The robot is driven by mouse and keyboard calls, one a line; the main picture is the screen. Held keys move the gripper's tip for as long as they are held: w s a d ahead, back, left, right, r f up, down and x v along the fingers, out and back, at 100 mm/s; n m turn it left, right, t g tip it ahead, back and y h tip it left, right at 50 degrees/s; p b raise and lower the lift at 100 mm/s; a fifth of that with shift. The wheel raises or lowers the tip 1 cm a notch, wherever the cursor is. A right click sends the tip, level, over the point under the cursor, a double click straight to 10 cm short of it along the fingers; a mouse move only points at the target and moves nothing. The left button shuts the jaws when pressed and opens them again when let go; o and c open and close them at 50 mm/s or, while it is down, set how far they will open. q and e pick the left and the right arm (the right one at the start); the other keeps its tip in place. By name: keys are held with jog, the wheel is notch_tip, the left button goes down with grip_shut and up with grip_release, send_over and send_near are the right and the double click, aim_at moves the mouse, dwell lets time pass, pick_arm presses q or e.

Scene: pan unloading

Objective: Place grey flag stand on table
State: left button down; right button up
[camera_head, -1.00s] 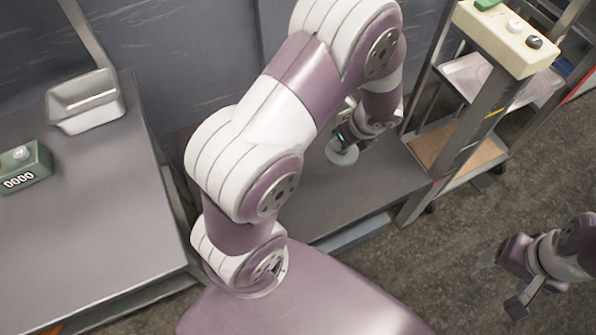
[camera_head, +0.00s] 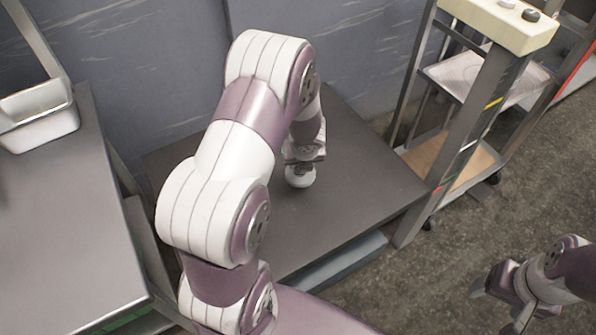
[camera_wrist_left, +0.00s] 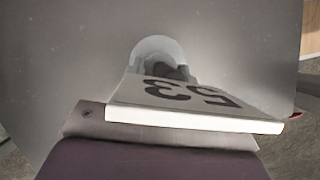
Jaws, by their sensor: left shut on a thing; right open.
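The grey flag stand (camera_head: 300,176) hangs from my left gripper (camera_head: 304,155), with its round base down, over the middle of the dark low table (camera_head: 355,195). I cannot tell whether the base touches the tabletop. In the left wrist view, the round, pale grey base (camera_wrist_left: 158,48) shows against the table (camera_wrist_left: 70,50), partly hidden behind a white plate (camera_wrist_left: 185,98) with dark digits. My left gripper is shut on the stand; its fingertips are mostly hidden. My right gripper (camera_head: 498,306) is open and empty at the lower right, over the floor.
A grey worktop (camera_head: 60,230) with a white pan (camera_head: 40,118) stands on the left. A shelf rack (camera_head: 470,110) with a cream top stands close to the low table's right side. A wall (camera_head: 150,70) is behind. The low table's right part is clear.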

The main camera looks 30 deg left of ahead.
aim_at(297, 179)
pick_arm(q)
jog(key=shift+w+a+f, duration=0.2)
jog(key=shift+a+f, duration=0.1)
jog(key=shift+a, duration=0.1)
jog(key=shift+a+f+b, duration=0.1)
jog(key=shift+f+b, duration=0.25)
notch_tip(297, 179, down, 4)
jog(key=shift+r+b, duration=0.2)
jog(key=shift+b, duration=1.05)
jog(key=shift+r, duration=0.2)
jog(key=shift+f, duration=0.15)
jog(key=c, duration=0.7)
grip_release()
